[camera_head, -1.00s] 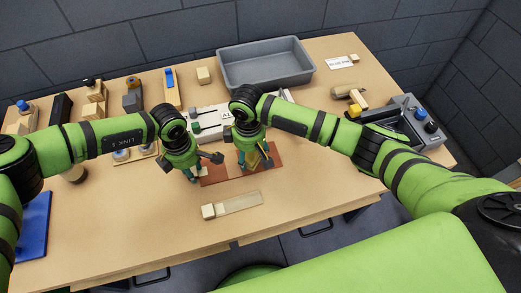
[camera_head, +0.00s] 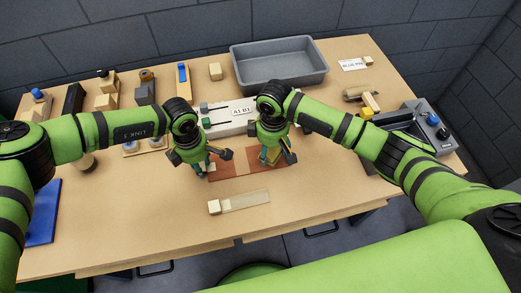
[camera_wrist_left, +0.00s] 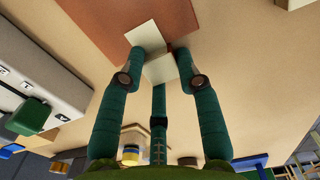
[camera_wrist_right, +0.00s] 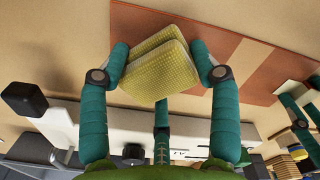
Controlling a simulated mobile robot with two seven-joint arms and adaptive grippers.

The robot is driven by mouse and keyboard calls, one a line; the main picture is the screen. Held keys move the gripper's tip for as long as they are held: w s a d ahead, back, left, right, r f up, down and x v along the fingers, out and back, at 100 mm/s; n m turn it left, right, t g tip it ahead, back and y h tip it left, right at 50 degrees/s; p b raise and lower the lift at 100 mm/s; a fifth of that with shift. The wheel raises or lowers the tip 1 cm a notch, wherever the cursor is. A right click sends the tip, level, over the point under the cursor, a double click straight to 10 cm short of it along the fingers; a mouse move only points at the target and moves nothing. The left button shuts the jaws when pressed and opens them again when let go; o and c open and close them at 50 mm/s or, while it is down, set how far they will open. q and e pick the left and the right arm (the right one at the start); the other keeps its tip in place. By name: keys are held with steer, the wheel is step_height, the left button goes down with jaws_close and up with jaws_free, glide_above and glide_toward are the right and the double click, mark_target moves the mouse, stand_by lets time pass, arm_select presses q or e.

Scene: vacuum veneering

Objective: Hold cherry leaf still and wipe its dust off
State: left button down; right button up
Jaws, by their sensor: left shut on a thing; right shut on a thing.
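The cherry leaf (camera_head: 228,171), a flat reddish-brown sheet, lies on the table below both grippers. My left gripper (camera_head: 205,170) is shut on a small cream block (camera_wrist_left: 160,68) at the leaf's left end; whether the block presses on it I cannot tell. My right gripper (camera_head: 272,155) is shut on a yellow textured pad (camera_wrist_right: 155,70) over the leaf's right part. Its contact with the leaf is hidden. In the right wrist view the leaf (camera_wrist_right: 265,60) shows a paler tan band beside the pad.
A pale strip with a block (camera_head: 245,201) lies in front. A grey bin (camera_head: 280,78) is at the back, a grey device (camera_head: 437,136) at right. The front table is mostly clear.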

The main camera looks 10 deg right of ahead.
steer(key=d, duration=0.3)
steer(key=shift+a+r, duration=0.1)
steer(key=shift+r, duration=3.95)
steer(key=shift+s+f, duration=0.1)
steer(key=shift+s, duration=0.05)
